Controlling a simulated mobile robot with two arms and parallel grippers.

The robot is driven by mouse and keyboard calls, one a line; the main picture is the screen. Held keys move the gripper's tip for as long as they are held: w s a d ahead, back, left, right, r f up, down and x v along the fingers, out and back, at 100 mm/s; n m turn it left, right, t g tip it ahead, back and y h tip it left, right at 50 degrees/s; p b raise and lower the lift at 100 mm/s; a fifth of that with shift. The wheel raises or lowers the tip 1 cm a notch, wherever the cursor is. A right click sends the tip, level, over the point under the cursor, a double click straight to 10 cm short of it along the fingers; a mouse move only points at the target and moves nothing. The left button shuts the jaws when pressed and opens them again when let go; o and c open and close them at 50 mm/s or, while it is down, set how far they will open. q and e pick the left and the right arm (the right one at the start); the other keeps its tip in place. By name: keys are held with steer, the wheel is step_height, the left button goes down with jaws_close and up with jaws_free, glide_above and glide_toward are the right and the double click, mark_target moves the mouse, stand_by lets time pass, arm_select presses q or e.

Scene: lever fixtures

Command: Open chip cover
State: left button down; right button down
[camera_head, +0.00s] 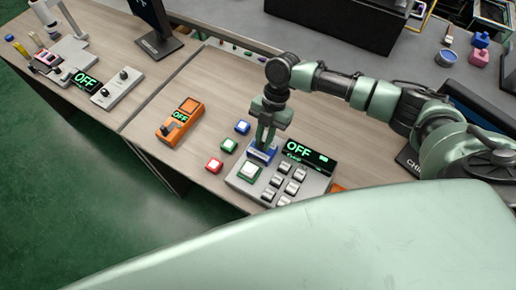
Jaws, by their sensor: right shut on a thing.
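My right gripper (264,141) reaches down from the right and is shut on a blue part (262,154). A dark plate with the letters "CHI" (411,162) shows at the right, mostly covered by my right arm; I cannot make out a chip cover there. My left gripper is not in view.
A monitor stand (160,43) stands behind. Bare wood (215,95) lies around the orange device.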

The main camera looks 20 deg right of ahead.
steer(key=c, duration=1.4)
jaws_free()
steer(key=shift+o, duration=0.2)
steer(key=b+v, duration=0.1)
steer(key=v, duration=0.5)
steer(key=shift+w+d+r+b, duration=0.1)
steer(key=shift+r+b, duration=0.25)
steer(key=shift+r, duration=0.05)
steer(key=shift+w+d+r, duration=0.1)
steer(key=shift+d+r, duration=0.05)
steer(key=shift+r, duration=0.35)
